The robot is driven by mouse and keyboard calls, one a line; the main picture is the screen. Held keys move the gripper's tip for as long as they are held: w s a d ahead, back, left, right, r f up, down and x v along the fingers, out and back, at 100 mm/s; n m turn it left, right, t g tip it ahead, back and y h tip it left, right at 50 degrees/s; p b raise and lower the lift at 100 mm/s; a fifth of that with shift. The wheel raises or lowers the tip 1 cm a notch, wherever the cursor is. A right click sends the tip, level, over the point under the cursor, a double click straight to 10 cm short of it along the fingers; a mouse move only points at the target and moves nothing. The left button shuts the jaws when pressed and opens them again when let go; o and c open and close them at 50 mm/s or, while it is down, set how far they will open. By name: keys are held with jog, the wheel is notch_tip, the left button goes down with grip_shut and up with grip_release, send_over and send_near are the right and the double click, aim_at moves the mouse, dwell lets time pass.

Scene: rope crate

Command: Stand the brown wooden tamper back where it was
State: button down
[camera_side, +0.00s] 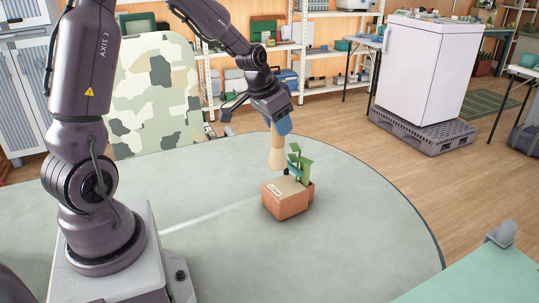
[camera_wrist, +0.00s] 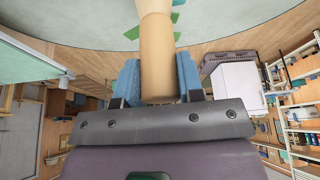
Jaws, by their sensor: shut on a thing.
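The tamper (camera_side: 277,155), a light tan wooden piece with a flared lower part, is upright below my gripper (camera_side: 280,126). My gripper's blue fingers are closed on its upper part, and they also show on both sides of it in the wrist view (camera_wrist: 158,78). The tamper's lower end is just above or behind the small terracotta-coloured box (camera_side: 286,206), which carries a white label. I cannot tell whether it touches the box.
The round grey-green table (camera_side: 350,235) is otherwise clear around the box. A camouflage-patterned chair back (camera_side: 157,95) rises behind the table. A green surface (camera_side: 480,275) is at lower right.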

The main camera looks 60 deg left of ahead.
jog(key=a+f+n, duration=0.1)
jog(key=a+f, duration=0.2)
jog(key=a, duration=0.5)
jog(key=a+f+n+y, duration=0.1)
jog(key=a+f+n, duration=0.1)
jog(key=a, duration=0.7)
jog(key=shift+s+f+n, duration=0.3)
jog(key=shift+s+f, duration=0.05)
jog(key=shift+f, duration=0.15)
jog(key=shift+f, duration=3.45)
jog(key=c, duration=0.7)
grip_release()
jog(key=shift+o, duration=0.2)
jog(key=shift+d+r, duration=0.1)
jog(key=v, duration=1.2)
jog(key=shift+d+r, duration=0.3)
jog(key=shift+r, duration=0.05)
